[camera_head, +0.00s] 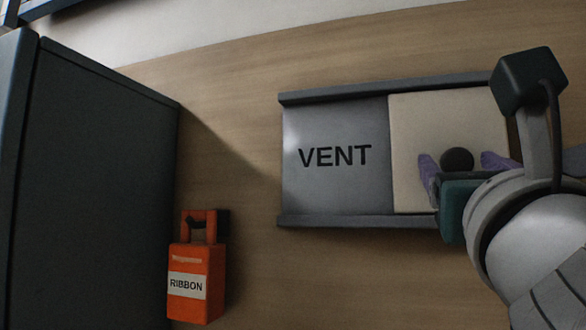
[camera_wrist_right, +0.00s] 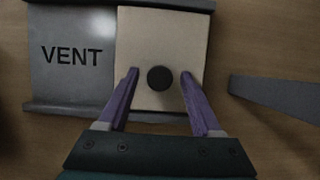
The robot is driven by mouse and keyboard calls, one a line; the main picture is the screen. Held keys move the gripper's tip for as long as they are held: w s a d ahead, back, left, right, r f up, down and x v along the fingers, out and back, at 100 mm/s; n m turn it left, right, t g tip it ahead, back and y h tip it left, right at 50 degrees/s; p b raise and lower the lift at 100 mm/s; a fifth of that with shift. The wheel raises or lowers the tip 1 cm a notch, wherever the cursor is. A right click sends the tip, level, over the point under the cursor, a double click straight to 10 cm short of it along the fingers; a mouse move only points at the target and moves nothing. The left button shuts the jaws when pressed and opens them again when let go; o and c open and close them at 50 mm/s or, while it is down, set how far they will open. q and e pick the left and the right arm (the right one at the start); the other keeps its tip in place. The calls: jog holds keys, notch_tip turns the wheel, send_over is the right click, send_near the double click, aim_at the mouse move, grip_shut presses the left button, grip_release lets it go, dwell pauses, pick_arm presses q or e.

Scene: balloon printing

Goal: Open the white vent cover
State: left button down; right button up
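The white vent cover (camera_head: 409,120) is a cream-white panel with a round dark knob (camera_head: 457,160). It sits between two dark rails, to the right of a grey plate (camera_head: 330,190) marked VENT. In the right wrist view the cover (camera_wrist_right: 180,30) and knob (camera_wrist_right: 160,78) also show. My right gripper (camera_head: 468,160) has purple fingers, one on each side of the knob. In the right wrist view the gripper (camera_wrist_right: 160,75) is open, with gaps between both fingers and the knob. My left gripper is not in view.
An orange box labelled RIBBON (camera_head: 195,260) with a handle stands at lower left. A large dark cabinet (camera_head: 90,180) fills the left side. Dark rails (camera_head: 340,221) run along the vent's top and bottom. Bare wood surface lies between the cabinet and the vent.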

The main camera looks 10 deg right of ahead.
grip_shut()
dwell(0.3)
dwell(0.9)
